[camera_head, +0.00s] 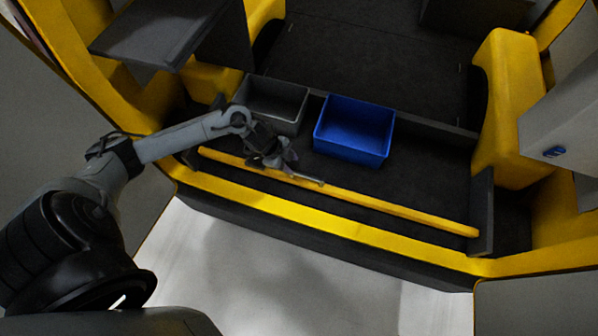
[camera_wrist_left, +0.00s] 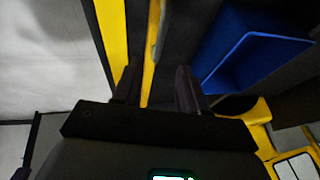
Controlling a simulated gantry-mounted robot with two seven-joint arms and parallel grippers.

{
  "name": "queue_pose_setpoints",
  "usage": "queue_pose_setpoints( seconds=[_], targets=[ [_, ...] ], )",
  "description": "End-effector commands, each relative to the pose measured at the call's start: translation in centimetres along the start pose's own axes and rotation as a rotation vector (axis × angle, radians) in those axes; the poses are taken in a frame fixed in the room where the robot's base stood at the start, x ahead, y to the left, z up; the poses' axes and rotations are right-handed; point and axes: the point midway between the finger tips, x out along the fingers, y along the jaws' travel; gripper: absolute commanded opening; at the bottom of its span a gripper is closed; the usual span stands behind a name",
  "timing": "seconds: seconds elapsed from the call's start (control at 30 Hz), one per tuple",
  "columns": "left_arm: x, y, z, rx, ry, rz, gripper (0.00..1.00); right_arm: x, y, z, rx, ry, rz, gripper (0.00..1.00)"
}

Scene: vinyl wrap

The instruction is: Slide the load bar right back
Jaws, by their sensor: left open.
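The load bar (camera_head: 400,208) is a long yellow bar lying across the dark van floor, just inside and at a slight angle to the yellow sill. My left gripper (camera_head: 288,170) is over the left-middle part of the bar, pointing down. In the left wrist view my left gripper (camera_wrist_left: 158,88) is open, and the bar (camera_wrist_left: 151,50) runs between its fingers, closer to the left finger. I cannot tell whether the fingers touch it. The gripper hides a short stretch of the bar. My right gripper is not in view.
A blue bin (camera_head: 355,130) and a grey bin (camera_head: 274,103) stand behind the bar. The yellow sill (camera_head: 330,222) runs along the front. A dark upright panel (camera_head: 483,212) stands at the bar's right end. Floor between bar and blue bin is clear.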

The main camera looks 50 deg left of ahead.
Motion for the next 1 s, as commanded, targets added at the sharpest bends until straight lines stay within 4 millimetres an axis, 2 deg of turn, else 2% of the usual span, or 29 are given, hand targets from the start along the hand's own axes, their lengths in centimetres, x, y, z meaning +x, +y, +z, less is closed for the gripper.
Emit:
queue_pose_setpoints(
  seconds=[0.17, 0.63, 0.8, 1.0],
  targets=[
    [1.6, -0.2, -0.2, -0.001, 0.006, -0.005, 0.42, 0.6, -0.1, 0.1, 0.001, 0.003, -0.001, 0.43],
    [8.8, -0.3, -0.3, -0.001, 0.006, -0.006, 0.42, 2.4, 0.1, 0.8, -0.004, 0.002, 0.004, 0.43],
    [10.2, -0.2, -0.3, 0.0, 0.005, -0.005, 0.42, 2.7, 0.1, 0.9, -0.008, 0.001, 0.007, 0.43],
    [10.8, -0.3, -0.3, 0.002, 0.005, -0.006, 0.42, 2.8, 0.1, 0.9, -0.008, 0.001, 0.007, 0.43]
  ],
)
